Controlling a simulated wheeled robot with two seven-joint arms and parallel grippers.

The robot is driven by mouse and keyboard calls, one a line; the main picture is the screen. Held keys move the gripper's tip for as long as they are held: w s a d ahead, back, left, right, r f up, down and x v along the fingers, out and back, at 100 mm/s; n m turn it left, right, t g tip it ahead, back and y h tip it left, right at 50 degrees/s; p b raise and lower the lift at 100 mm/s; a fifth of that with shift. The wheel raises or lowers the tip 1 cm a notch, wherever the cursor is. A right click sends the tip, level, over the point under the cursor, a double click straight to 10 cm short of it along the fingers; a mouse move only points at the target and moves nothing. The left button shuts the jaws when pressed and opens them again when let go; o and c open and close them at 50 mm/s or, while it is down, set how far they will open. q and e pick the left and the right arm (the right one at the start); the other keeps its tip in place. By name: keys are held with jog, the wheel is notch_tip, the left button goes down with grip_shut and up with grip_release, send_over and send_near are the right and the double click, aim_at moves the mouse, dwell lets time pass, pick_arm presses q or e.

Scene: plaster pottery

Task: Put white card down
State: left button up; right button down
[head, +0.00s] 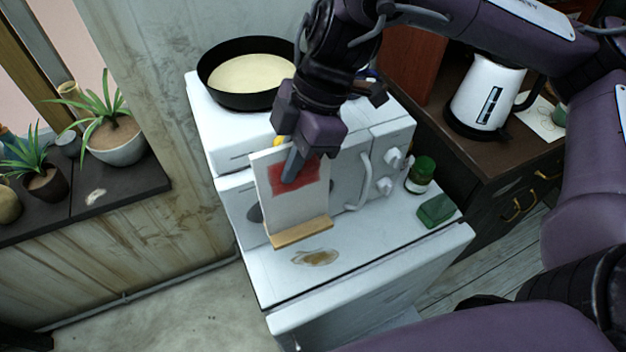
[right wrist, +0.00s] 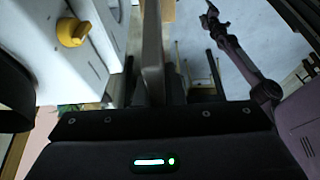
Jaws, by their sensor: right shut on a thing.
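The white card (head: 308,203) is upright and slightly tilted, with a red patch near its top and a wooden strip along its bottom edge. My right gripper (head: 292,166) is shut on the card's upper part, one finger lying over the red patch. The card hangs in front of the white microwave; I cannot tell whether its bottom edge touches the white surface below.
The white microwave (head: 345,165) carries a black pan (head: 218,88). The white appliance top (head: 370,240) has a brown stain (head: 315,257), a green sponge (head: 436,209) and a green-lidded jar (head: 420,175). A white kettle (head: 482,95) stands on the brown cabinet. The front of the white top is clear.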

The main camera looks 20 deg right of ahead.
notch_tip(320, 180, down, 6)
jog(key=s+f, duration=0.1)
jog(key=s, duration=0.1)
send_over(299, 228)
jog(key=f, duration=0.3)
jog(key=shift+a+f+b, duration=0.2)
jog(key=shift+f+b, duration=0.1)
jog(key=shift+b, duration=0.1)
notch_tip(299, 228, down, 4)
jog(key=shift+f, duration=0.15)
jog(key=shift+f+b, duration=0.25)
jog(key=shift+b, duration=0.05)
jog(key=shift+f, duration=0.5)
notch_tip(299, 228, down, 2)
jog(key=shift+f, duration=0.4)
pick_arm(q)
jog(key=s, duration=0.2)
jog(key=s+f, duration=0.1)
jog(key=s, duration=0.1)
jog(key=shift+s+f, duration=0.1)
jog(key=shift+f, duration=0.05)
pick_arm(e)
jog(key=shift+f, duration=0.1)
